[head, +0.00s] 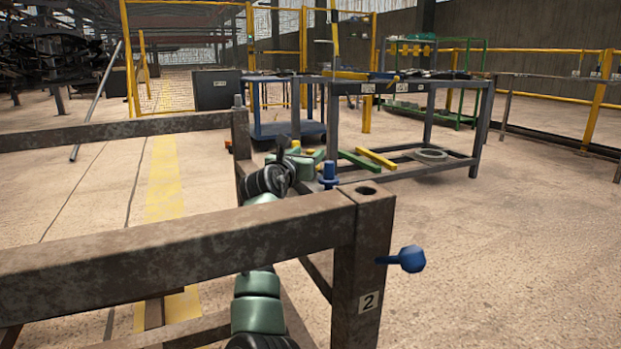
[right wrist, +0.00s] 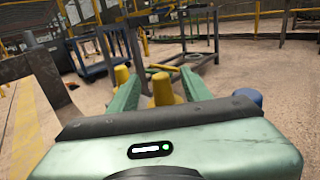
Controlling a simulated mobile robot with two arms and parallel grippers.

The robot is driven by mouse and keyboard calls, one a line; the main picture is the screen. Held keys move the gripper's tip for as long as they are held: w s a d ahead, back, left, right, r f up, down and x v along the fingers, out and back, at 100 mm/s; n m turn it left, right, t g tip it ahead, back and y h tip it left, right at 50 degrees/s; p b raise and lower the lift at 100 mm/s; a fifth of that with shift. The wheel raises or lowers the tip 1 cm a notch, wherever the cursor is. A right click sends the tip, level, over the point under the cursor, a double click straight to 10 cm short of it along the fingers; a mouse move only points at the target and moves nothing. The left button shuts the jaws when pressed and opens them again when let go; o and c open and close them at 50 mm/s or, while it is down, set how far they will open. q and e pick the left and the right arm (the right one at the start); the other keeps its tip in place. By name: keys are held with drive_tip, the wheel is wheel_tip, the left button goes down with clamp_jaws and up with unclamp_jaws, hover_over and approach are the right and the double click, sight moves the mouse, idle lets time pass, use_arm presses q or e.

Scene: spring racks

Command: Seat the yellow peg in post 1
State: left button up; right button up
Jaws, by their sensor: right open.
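In the right wrist view a yellow peg (right wrist: 163,90) with a wider base stands between the two green fingers of my right gripper (right wrist: 161,74). The fingers are apart, with a gap seen around the peg. A second yellow piece (right wrist: 122,75) shows beside the left finger. No label 1 is readable. My left gripper is not in view.
A blue peg (head: 328,175) stands upright close to the right of my gripper. A blue knob (head: 408,258) sticks out from post 2. A far rack post (head: 240,140) carries a grey peg. A workbench (head: 400,88) stands behind; floor at right is clear.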

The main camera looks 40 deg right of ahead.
drive_tip(key=shift+d, duration=0.1)
clamp_jaws()
idle(1.3)
drive_tip(key=shift+r, duration=0.15)
